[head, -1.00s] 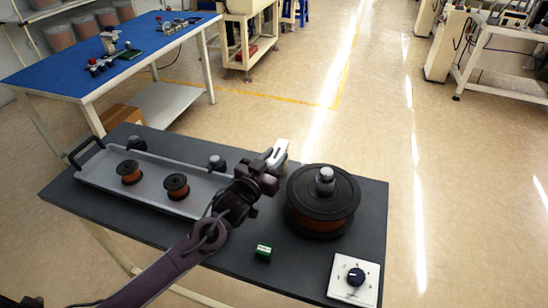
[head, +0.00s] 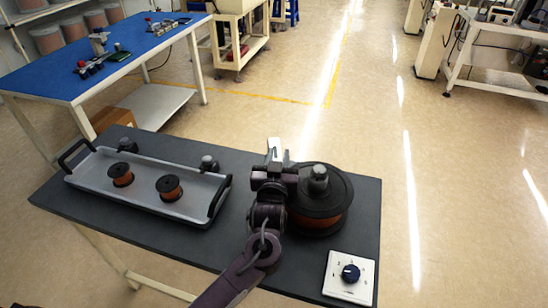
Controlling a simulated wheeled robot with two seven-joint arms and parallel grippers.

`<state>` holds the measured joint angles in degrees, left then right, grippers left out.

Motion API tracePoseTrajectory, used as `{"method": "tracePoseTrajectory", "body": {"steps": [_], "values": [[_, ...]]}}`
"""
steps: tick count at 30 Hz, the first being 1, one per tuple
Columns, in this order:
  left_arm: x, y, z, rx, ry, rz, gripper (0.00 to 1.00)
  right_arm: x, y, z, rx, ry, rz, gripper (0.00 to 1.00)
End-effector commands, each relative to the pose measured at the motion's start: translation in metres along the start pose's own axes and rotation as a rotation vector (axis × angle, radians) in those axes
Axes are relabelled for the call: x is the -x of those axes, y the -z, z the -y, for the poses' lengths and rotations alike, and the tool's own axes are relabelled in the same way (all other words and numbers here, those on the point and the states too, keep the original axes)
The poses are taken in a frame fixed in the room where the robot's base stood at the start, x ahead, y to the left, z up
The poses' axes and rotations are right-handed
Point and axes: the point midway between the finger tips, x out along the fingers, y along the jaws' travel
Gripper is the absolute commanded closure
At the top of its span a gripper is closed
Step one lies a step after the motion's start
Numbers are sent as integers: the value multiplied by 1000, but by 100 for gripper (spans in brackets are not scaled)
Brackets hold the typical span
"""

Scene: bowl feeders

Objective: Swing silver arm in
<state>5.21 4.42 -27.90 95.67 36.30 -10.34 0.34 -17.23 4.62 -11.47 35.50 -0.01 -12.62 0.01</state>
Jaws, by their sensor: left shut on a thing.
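The silver arm (head: 275,148) shows as a short pale metal piece beyond my left gripper, at the far edge of the dark bench and beside the large black reel. My left gripper (head: 274,168) is shut on it; the fingers hide where they meet. The large black reel (head: 333,214) with copper winding and a silver top knob stands just right of the gripper, which overlaps its left edge in the picture. I cannot tell whether they touch. My right gripper is not in view.
A grey tray (head: 147,197) with two small copper spools (head: 121,174) lies on the left of the bench. A white dial box (head: 350,277) sits at the front right.

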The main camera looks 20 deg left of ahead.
Motion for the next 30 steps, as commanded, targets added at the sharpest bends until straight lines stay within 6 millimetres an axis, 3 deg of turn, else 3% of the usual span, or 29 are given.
{"method": "tracePoseTrajectory", "body": {"steps": [9, 10, 15, 24, 30], "values": [[0, 1, 0, -2, 6, -1, 100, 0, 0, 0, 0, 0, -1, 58], [0, 1, 0, -2, 6, -1, 70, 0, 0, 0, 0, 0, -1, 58], [0, 1, 0, -1, 5, 0, 50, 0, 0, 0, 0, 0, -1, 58], [2, 0, -1, -1, 4, 1, 50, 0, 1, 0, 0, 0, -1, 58], [29, -2, -1, 1, 4, 2, 50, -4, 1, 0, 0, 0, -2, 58]]}}
